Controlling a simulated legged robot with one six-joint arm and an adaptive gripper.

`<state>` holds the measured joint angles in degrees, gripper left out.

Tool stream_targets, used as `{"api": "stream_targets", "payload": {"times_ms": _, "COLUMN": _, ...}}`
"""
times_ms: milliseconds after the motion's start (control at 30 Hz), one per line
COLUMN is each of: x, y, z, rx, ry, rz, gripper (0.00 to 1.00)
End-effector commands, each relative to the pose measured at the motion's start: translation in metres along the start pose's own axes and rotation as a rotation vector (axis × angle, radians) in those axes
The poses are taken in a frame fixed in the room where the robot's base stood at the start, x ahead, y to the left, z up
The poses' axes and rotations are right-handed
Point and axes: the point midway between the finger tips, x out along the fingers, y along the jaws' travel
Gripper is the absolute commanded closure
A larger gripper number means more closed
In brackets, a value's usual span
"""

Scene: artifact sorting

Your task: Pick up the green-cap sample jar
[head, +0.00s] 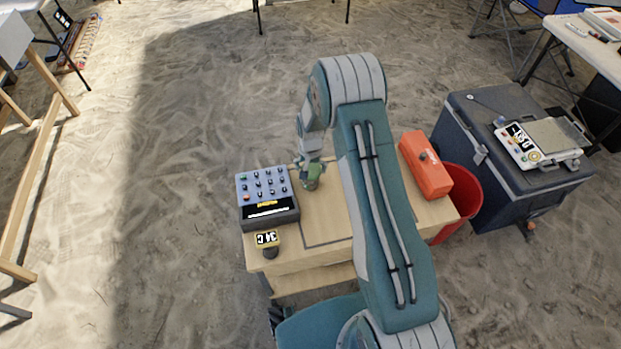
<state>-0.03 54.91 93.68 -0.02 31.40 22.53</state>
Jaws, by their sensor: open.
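A small green object (316,172), which looks like the green-cap sample jar, stands on the light wooden table (325,220) near its back edge. My gripper (311,176) is at the jar, with its fingers pointing down. The fingers are small and partly merge with the jar in the head view. I cannot tell whether they touch it or sit around it. My arm covers the middle of the table.
A grey box (268,208) with rows of dark knobs stands close left of the jar. A small yellow display (267,239) is at the front left. An orange toolbox (426,165) lies on the right. A red bucket (465,195) and dark cooler (510,175) stand beyond.

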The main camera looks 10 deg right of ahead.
Motion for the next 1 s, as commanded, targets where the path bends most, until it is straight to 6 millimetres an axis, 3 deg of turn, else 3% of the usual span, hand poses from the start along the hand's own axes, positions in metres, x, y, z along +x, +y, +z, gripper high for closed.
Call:
{"api": "stream_targets", "payload": {"times_ms": 167, "x": 0.024, "y": 0.0, "z": -0.002, "rx": 0.0, "ry": 0.0, "rz": 0.0, "gripper": 0.0}}
{"api": "stream_targets", "payload": {"times_ms": 433, "x": 0.028, "y": 0.0, "z": -0.002, "rx": 0.0, "ry": 0.001, "rz": 0.0, "gripper": 0.0}}
{"api": "stream_targets", "payload": {"times_ms": 467, "x": 0.028, "y": 0.0, "z": -0.002, "rx": 0.0, "ry": 0.001, "rz": 0.0, "gripper": 0.04}}
{"api": "stream_targets", "payload": {"times_ms": 600, "x": 0.028, "y": 0.0, "z": -0.002, "rx": 0.0, "ry": 0.001, "rz": 0.0, "gripper": 0.67}}
{"api": "stream_targets", "payload": {"times_ms": 633, "x": 0.028, "y": 0.0, "z": -0.002, "rx": 0.0, "ry": 0.001, "rz": 0.0, "gripper": 0.74}}
{"api": "stream_targets", "payload": {"times_ms": 1000, "x": 0.028, "y": 0.0, "z": -0.002, "rx": 0.0, "ry": 0.0, "rz": 0.0, "gripper": 0.75}}
